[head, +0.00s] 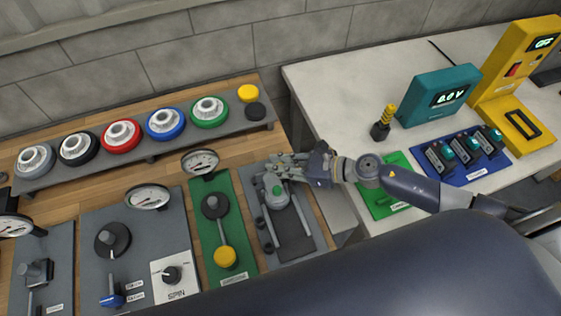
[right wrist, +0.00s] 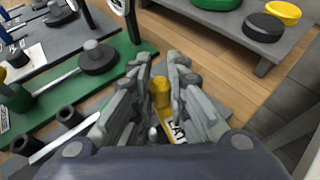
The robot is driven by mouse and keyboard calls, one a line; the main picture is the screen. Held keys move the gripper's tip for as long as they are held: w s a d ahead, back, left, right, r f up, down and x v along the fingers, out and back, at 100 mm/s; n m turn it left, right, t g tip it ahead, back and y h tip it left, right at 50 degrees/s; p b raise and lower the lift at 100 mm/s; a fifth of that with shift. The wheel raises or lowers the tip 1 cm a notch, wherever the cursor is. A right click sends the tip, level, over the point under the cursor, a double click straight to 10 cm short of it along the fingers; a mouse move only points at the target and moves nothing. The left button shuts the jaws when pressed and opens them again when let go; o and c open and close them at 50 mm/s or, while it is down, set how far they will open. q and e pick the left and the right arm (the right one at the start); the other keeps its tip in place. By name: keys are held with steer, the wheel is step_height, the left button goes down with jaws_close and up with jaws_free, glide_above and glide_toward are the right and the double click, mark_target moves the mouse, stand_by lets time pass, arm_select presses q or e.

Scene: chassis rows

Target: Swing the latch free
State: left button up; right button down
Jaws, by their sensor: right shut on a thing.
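My right gripper (head: 280,166) reaches over the far end of a grey panel (head: 318,238). In the right wrist view its fingers (right wrist: 163,66) are closed around a yellow upright handle (right wrist: 162,92). A yellow strip with the partly hidden label "LAT…" (right wrist: 178,131) lies at the handle's foot, so I take this as the latch. The fingers hide its sides, and in the head view the gripper covers it. A grey round part with a green centre (head: 277,190) and two bars lie just below the gripper. My left gripper is not in view.
A green panel (head: 210,270) with a yellow-knobbed lever (head: 225,256) stands left of the grey panel. A raised shelf (head: 140,150) of coloured dials runs behind. A white table (head: 330,90) with a teal meter (head: 438,95) and yellow device (head: 515,75) stands right.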

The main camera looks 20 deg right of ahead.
steer(key=m+t+h+p, duration=0.1)
steer(key=m+h+p, duration=0.1)
steer(key=p, duration=0.1)
steer(key=w+m+t+h+p, duration=0.1)
steer(key=m+t+h+p, duration=0.1)
steer(key=p, duration=0.1)
steer(key=w+d+m+t+h+p, duration=0.1)
steer(key=m+h+p, duration=0.1)
steer(key=shift+r+m+p, duration=0.25)
steer(key=shift+m+p, duration=0.05)
steer(key=shift+p, duration=0.1)
steer(key=m+h, duration=0.1)
steer(key=h, duration=0.1)
steer(key=m+t+h, duration=0.1)
steer(key=shift+w+d+f+m+p, duration=0.2)
steer(key=shift+w+d+m+p, duration=0.1)
steer(key=shift+d+p, duration=0.1)
steer(key=shift+w+d+m+h, duration=0.15)
steer(key=shift+d+m+h, duration=0.2)
steer(key=shift+m+h, duration=0.7)
steer(key=shift+w+d+m+h, duration=0.1)
steer(key=shift+d+m+h, duration=0.25)
steer(key=shift+m+h, duration=0.7)
steer(key=shift+h, duration=0.3)
steer(key=c, duration=1.8)
jaws_free()
steer(key=shift+s, duration=0.1)
steer(key=v, duration=1.1)
steer(key=shift+s, duration=0.35)
